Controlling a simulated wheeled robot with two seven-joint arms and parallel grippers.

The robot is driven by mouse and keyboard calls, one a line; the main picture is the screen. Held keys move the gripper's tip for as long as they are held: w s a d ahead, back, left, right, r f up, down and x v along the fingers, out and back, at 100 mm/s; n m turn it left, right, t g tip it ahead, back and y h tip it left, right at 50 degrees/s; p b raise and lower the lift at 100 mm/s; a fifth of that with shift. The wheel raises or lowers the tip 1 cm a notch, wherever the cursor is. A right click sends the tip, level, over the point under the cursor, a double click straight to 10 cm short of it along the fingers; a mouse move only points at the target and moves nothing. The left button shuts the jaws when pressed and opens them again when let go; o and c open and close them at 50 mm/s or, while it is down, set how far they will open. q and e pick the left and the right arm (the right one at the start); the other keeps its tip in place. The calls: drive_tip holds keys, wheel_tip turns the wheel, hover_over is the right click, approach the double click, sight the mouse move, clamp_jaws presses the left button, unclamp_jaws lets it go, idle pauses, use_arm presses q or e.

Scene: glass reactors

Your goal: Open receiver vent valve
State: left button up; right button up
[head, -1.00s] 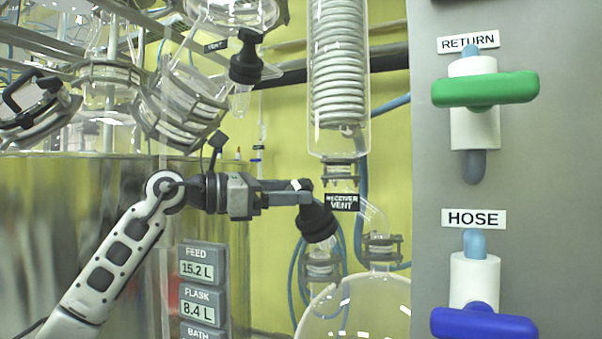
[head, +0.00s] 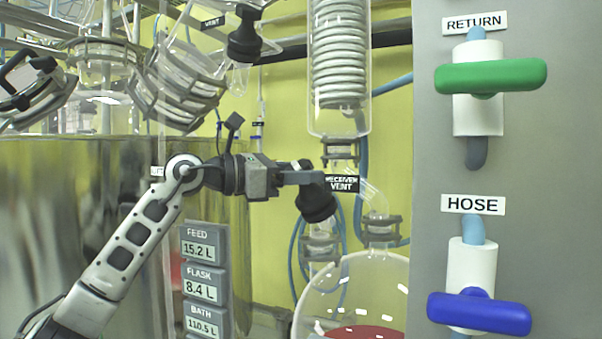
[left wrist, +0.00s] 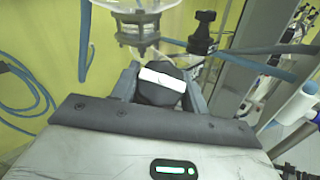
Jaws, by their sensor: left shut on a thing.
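The receiver vent valve has a black knob (head: 316,202) beside a black "RECEIVER VENT" label (head: 342,184), above the round glass receiver (head: 350,285). My left gripper (head: 304,178) reaches in from the left at the knob. In the left wrist view the gripper (left wrist: 160,86) has its fingers on both sides of the black knob (left wrist: 160,92), which carries a white stripe. The gripper is shut on this knob. My right gripper is not in view.
A glass condenser with a coil (head: 340,60) hangs just above the valve. A grey panel with a green return handle (head: 490,76) and a blue hose handle (head: 478,313) stands at the right. Another black vent knob (head: 244,40) is higher up. Readout boxes (head: 200,248) stand below my arm.

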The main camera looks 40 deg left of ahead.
use_arm(q)
drive_tip(key=shift+f+n+t+y, duration=0.1)
drive_tip(key=shift+n+t+y, duration=0.2)
drive_tip(key=shift+n, duration=0.2)
